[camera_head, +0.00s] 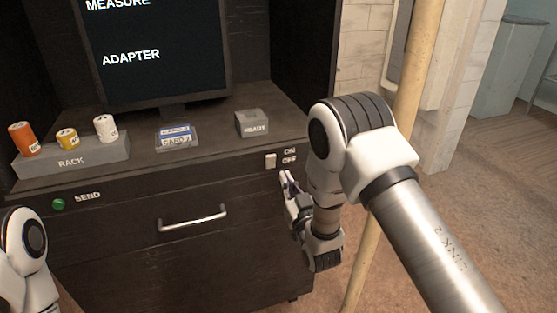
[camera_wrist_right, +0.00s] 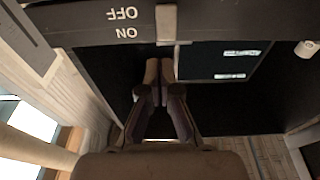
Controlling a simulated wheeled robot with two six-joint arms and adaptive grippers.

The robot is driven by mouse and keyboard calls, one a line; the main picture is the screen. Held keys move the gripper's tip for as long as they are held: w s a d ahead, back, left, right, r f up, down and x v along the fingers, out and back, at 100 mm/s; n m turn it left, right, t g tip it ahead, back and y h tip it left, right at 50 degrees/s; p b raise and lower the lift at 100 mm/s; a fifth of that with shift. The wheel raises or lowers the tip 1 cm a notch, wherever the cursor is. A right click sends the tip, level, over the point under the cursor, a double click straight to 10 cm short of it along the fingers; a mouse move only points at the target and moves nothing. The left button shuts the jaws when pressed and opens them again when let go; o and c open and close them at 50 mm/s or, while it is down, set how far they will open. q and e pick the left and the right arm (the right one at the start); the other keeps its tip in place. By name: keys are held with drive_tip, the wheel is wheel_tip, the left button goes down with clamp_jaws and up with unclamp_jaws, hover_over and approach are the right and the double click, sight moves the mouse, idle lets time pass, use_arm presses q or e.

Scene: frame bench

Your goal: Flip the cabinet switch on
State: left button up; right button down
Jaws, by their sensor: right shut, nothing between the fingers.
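The cabinet switch (camera_head: 270,161) is a small pale block on the upper right of the dark cabinet's front (camera_head: 130,225). The labels ON (upper) and OFF (lower) are beside it. In the right wrist view the switch (camera_wrist_right: 166,22) is at the top, with the labels upside down. Which position it is in I cannot tell. My right gripper (camera_head: 286,178) is shut and empty, just below and right of the switch in the head view. In the wrist view its fingertips (camera_wrist_right: 159,68) are close together near the switch; contact is not clear. My left gripper is out of view.
On the cabinet top stand a rack (camera_head: 70,160) with orange, yellow and white spools, a blue card holder (camera_head: 176,137), a grey READY block (camera_head: 252,123) and a monitor (camera_head: 155,60). A green SEND button (camera_head: 58,204) and drawer handle (camera_head: 192,218) are on the front. A pole (camera_head: 415,75) stands at right.

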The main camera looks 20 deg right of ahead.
sight(275, 156)
drive_tip(key=w, duration=0.3)
drive_tip(key=w+r+p, duration=0.1)
drive_tip(key=w, duration=0.2)
drive_tip(key=shift+a+r, duration=0.1)
drive_tip(key=shift+w, duration=0.2)
drive_tip(key=shift+w+r+p, duration=0.2)
drive_tip(key=shift+r+p, duration=0.05)
drive_tip(key=shift+p, duration=0.25)
drive_tip(key=shift+w+g, duration=0.1)
drive_tip(key=shift+g, duration=0.3)
drive_tip(key=shift+f, duration=0.1)
